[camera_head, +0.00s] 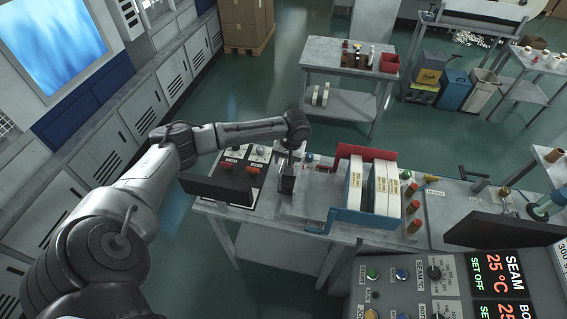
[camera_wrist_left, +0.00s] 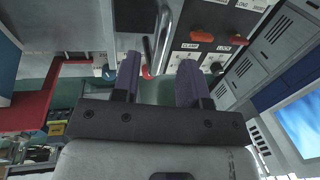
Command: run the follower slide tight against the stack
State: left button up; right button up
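The stack (camera_head: 381,190) of cream blanks stands on edge between a red side rail (camera_head: 368,153) and a blue side rail (camera_head: 362,219). I cannot tell for sure whether this plate is part of the follower slide. My left gripper (camera_head: 287,184) points down over the bench, left of the stack and apart from it. A bent metal handle (camera_wrist_left: 160,38) shows just past the fingertips. My right gripper is not in view.
A switch panel (camera_head: 240,174) with red and orange knobs lies left of the gripper, and a dark plate (camera_head: 217,191) stands at its front. Orange-topped posts (camera_head: 412,206) stand right of the stack. A control box (camera_head: 400,285) with a display fills the lower right.

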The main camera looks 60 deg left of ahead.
pick_arm(q)
jog(key=shift+s+a+f, duration=0.1)
jog(key=shift+f, duration=0.6)
jog(key=shift+s+a+f, duration=0.1)
jog(key=shift+f, duration=0.55)
grip_shut()
